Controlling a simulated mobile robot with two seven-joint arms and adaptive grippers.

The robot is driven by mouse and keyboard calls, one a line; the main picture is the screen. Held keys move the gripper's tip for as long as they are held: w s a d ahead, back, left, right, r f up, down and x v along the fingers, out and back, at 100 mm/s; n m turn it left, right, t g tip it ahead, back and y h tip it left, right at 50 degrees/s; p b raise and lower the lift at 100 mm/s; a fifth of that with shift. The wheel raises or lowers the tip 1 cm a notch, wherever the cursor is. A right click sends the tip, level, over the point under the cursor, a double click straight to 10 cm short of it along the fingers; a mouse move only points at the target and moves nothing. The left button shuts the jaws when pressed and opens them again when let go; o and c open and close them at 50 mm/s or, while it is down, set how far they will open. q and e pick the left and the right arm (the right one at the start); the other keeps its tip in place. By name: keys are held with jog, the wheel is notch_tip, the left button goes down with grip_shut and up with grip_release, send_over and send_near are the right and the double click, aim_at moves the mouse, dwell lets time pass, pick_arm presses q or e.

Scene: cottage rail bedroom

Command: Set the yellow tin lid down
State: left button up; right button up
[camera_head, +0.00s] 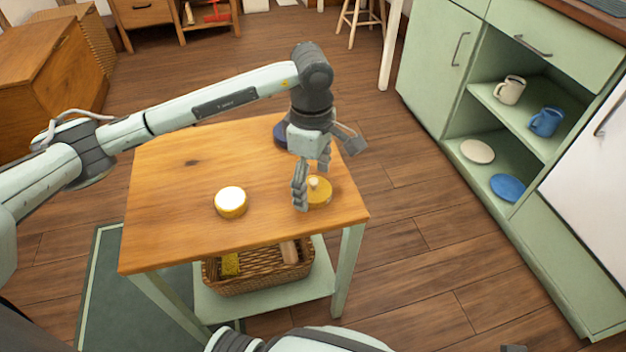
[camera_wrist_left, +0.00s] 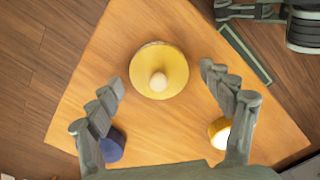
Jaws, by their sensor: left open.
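The yellow tin lid (camera_head: 319,192), round with a pale knob, lies knob up on the wooden table top near its right edge. It also shows in the left wrist view (camera_wrist_left: 172,82). My left gripper (camera_head: 312,182) is open above the lid, its fingers pointing down. In the left wrist view the fingers (camera_wrist_left: 162,77) are spread wide, and the lid lies beyond the gap between their tips, with nothing held. A yellow tin (camera_head: 231,202) with a white top face stands on the table to the left of the lid.
A dark blue round tin (camera_head: 280,134) stands at the table's back, partly hidden by my gripper. A wicker basket (camera_head: 262,278) sits on the lower shelf. A green cabinet (camera_head: 437,75) with mugs and plates stands at right.

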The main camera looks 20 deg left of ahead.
aim_at(313, 180)
pick_arm(q)
notch_tip(313, 180, up, 10)
jog(key=shift+w+r, duration=0.1)
jog(key=shift+r, duration=0.75)
pick_arm(e)
jog(key=shift+d+r, duration=0.15)
jog(key=shift+r, duration=0.45)
